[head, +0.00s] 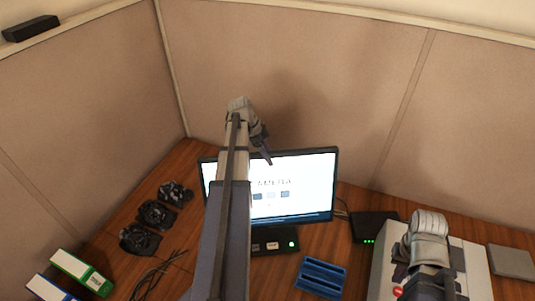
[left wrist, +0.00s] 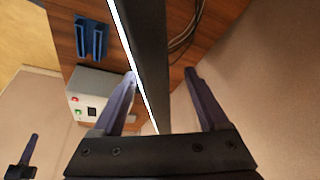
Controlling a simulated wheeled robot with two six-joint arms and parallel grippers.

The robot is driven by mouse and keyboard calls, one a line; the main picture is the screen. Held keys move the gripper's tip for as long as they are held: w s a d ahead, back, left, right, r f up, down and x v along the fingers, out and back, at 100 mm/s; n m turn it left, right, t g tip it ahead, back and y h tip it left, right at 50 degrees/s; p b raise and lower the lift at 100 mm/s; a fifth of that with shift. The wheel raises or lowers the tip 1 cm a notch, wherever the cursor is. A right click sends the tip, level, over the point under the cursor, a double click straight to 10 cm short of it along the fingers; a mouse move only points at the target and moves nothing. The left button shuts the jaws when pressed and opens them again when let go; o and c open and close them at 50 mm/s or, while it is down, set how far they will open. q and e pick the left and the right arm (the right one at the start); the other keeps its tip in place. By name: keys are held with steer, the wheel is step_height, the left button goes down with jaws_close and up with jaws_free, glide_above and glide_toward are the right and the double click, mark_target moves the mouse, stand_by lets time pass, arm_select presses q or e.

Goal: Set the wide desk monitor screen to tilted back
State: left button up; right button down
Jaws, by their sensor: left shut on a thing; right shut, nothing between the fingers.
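The wide desk monitor (head: 310,185) stands on the wooden desk with its lit screen facing me. It looks near upright; its exact tilt is hard to read. My left arm crosses in front of its left part. My left gripper (head: 262,147) is at the monitor's top edge. In the left wrist view, the monitor (left wrist: 152,50) runs edge-on between the fingers of my left gripper (left wrist: 162,76), which is shut on it. The monitor's stand is mostly hidden. My right gripper (head: 428,284) is shut and empty, low over the grey box at the right.
A grey box (head: 475,262) with a red button stands at the right, beside a black box with green lights (head: 372,226). A blue rack (head: 321,275) lies before the monitor. Dark coiled items (head: 157,214) and binders (head: 82,270) are at left. Partition walls (head: 300,80) close off the back.

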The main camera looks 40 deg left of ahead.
arm_select(q)
steer(key=shift+r, duration=0.15)
steer(key=shift+s+a+r+p, duration=0.1)
steer(key=shift+a+r+p, duration=0.05)
steer(key=shift+r+p, duration=0.5)
steer(key=p+v, duration=0.6)
steer(key=shift+s+a, duration=0.1)
steer(key=shift+s, duration=0.05)
